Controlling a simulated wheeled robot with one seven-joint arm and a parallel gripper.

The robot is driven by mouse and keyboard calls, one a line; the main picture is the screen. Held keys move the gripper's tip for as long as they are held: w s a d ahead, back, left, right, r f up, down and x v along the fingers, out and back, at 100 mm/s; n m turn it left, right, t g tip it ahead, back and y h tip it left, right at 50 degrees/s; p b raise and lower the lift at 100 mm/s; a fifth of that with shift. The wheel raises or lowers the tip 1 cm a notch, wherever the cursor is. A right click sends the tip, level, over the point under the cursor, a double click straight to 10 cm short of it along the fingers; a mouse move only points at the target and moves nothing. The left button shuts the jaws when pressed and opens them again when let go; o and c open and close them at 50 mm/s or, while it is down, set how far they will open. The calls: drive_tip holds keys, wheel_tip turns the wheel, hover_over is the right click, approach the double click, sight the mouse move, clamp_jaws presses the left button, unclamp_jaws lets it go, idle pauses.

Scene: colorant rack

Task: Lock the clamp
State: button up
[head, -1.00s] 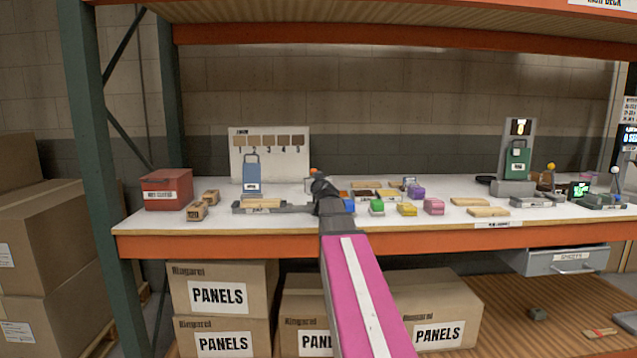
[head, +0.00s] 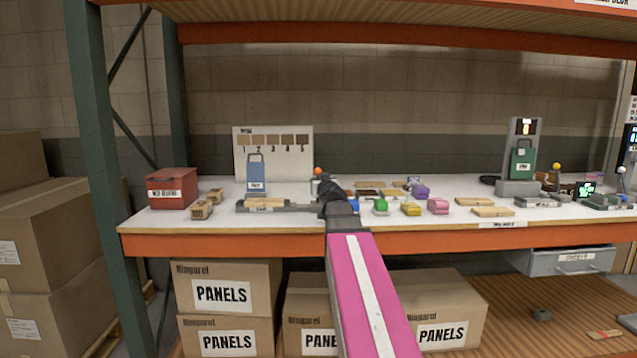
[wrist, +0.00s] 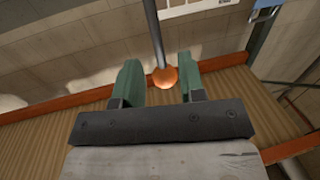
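The clamp (head: 290,208) is a low grey fixture on the shelf top, left of my arm, with a light wooden piece (head: 265,203) on it. An orange ball knob (head: 318,171) shows just beyond the end of my arm. In the wrist view the orange knob (wrist: 165,77) sits on a grey rod, between the two green fingers of my gripper (wrist: 158,68) in the picture. The fingers are apart, with a gap on both sides of the knob. How deep the knob lies between them is unclear. In the head view my arm hides the fingers and the clamp's right end.
A red box (head: 172,188) and small wooden blocks (head: 203,209) stand at the left. A blue tagged piece (head: 256,176) stands before a white sample board (head: 301,165). Several coloured blocks (head: 411,209) lie right of my arm. A green piece (head: 522,160) hangs on a grey stand.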

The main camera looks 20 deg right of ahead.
drive_tip(key=s, duration=0.6)
drive_tip(key=shift+s+a, duration=0.3)
drive_tip(key=shift+s, duration=0.1)
